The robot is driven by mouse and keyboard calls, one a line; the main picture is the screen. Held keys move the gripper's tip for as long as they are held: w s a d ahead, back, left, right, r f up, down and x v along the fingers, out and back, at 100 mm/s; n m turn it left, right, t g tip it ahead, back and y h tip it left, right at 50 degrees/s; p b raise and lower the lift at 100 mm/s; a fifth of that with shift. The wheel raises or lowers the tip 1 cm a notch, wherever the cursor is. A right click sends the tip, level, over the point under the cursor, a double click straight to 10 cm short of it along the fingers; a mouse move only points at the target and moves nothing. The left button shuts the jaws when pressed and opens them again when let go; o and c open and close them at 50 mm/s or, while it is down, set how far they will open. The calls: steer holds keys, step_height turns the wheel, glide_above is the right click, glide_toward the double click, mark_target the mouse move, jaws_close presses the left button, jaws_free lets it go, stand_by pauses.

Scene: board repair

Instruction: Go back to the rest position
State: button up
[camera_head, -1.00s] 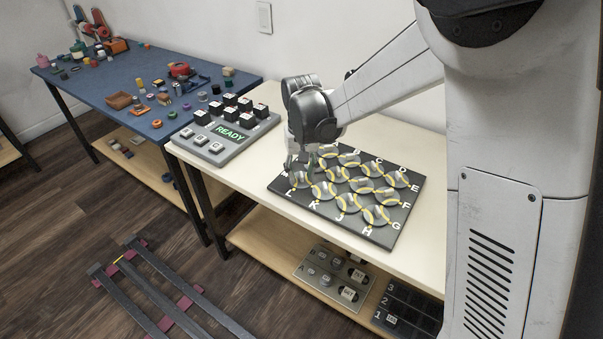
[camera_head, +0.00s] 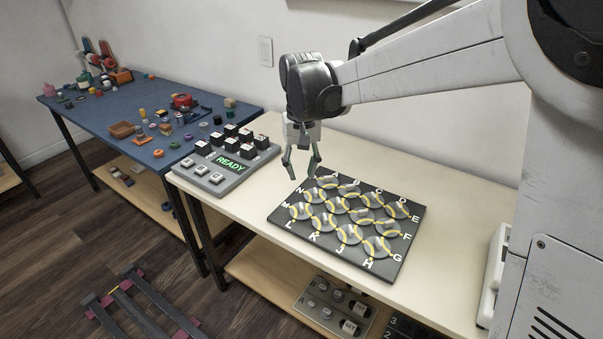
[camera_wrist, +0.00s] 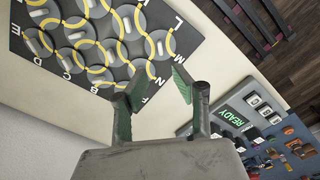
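My gripper (camera_head: 301,171) hangs fingers down above the far left corner of the black board on the cream table. Its two green-padded fingers are spread apart with nothing between them. In the wrist view my gripper (camera_wrist: 150,88) also shows open and empty. The black board (camera_head: 408,240) carries several round discs with yellow arcs and white letters along its edges. In the wrist view the board (camera_wrist: 30,68) lies at the upper left, beyond the fingertips.
A grey console (camera_head: 222,178) with a READY display and several buttons stands left of the board. A blue table (camera_head: 92,118) with many small parts is at the far left. A white device (camera_head: 493,275) stands at the right. Dark rails (camera_head: 150,290) lie on the floor.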

steer(key=s+d+r+t+p, duration=0.2)
steer(key=s+d+r+t, duration=0.1)
steer(key=s+d+r, duration=0.65)
steer(key=s+d+f+m+t, duration=0.1)
steer(key=s+d+t, duration=0.1)
steer(key=s+d, duration=0.2)
steer(key=s+d+f+m+t+p, duration=0.1)
steer(key=s+d, duration=0.3)
steer(key=s, duration=0.7)
steer(key=shift+d+f+t+p, duration=0.15)
steer(key=shift+t+p, duration=0.15)
steer(key=shift+t, duration=0.3)
